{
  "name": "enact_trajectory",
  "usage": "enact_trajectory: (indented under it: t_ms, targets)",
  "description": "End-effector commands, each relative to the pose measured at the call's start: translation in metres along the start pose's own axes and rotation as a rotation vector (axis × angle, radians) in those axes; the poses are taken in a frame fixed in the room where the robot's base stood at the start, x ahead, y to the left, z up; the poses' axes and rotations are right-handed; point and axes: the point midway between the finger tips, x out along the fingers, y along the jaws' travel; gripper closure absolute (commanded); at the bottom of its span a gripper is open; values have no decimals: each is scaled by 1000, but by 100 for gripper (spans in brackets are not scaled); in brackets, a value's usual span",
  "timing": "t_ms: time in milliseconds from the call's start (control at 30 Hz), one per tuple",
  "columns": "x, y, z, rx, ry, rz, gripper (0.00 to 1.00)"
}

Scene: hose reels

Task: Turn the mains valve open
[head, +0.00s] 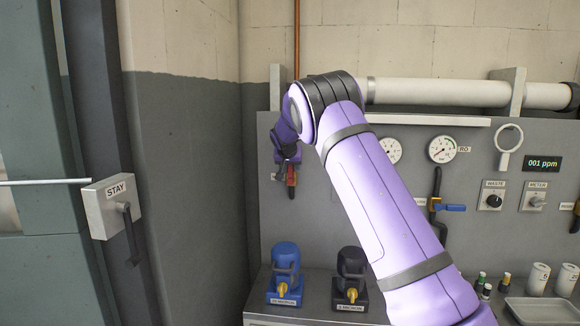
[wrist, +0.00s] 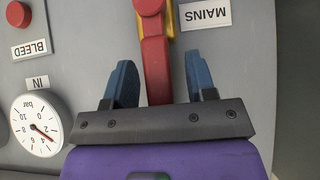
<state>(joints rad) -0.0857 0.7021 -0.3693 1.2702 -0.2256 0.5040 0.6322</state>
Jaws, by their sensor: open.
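The mains valve has a red lever (wrist: 154,60) on a yellow body (wrist: 171,20), beside a MAINS label (wrist: 206,14) that appears upside down in the wrist view. In the head view the red lever (head: 291,180) hangs about vertical on the grey panel, below my gripper (head: 287,160). In the wrist view my gripper (wrist: 160,63) is open, with one blue finger on each side of the lever. Gaps show between the lever and both fingers. The lever's near end is hidden behind the dark gripper body, and my arm covers part of the panel.
A BLEED button (wrist: 18,14) and an IN gauge (wrist: 37,125) are near the valve. Blue (head: 285,263) and black (head: 351,265) devices stand on the bench below. A STAY box (head: 111,207) with a handle is at left. A blue-handled valve (head: 450,207) is right of my arm.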

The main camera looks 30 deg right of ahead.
Motion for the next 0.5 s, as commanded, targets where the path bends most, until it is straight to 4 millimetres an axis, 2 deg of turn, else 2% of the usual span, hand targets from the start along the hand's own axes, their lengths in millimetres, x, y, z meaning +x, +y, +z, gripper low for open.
enact_trajectory:
  t_ms: [500]
  targets:
    - [-85,-1,0,-1,1,-1,49]
